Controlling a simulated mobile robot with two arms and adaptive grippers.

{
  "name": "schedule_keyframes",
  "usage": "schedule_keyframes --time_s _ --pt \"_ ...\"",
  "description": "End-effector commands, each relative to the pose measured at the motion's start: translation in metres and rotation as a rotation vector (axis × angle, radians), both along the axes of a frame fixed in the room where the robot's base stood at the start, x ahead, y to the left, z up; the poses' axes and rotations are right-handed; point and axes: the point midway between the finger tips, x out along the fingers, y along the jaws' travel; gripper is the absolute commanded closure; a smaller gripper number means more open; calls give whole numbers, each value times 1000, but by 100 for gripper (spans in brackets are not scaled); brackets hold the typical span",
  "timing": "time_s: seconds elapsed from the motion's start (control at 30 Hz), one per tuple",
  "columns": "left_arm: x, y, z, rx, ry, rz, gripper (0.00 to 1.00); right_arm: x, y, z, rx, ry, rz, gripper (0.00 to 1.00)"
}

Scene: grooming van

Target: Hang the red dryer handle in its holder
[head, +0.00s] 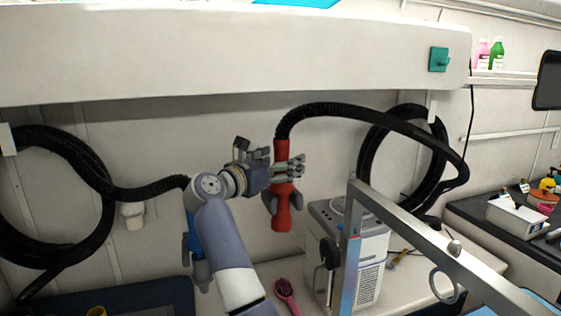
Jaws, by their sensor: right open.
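The red dryer handle (281,215) is upright in the middle of the head view, with a black hose joined to its top. My right gripper (288,168) is open at the handle's upper part, its grey fingers reaching across it. I cannot tell whether they touch it. Dark grey curved prongs (268,201) flank the handle lower down. They look like a wall holder, but I cannot tell how the handle sits in them. My left gripper is not in view.
A blue dryer handle (189,236) hangs to the left, partly behind my arm. Black hose coils (52,205) hang on the wall. A metal frame (415,235) and a grey-white machine (372,262) stand at right. A pink brush (287,294) lies below.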

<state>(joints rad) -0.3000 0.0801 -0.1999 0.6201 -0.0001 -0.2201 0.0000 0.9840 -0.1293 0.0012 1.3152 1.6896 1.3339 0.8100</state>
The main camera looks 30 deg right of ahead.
Motion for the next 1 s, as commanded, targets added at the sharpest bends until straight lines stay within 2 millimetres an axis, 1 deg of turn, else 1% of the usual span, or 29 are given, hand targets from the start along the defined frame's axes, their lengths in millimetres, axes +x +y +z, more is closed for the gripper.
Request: schedule_keyframes --time_s 0.5,1.0 --pt "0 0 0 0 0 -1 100 0 1 1 -1 -3 1 18" --pt "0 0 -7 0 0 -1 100 -9 23 0 0 -2 1 18"
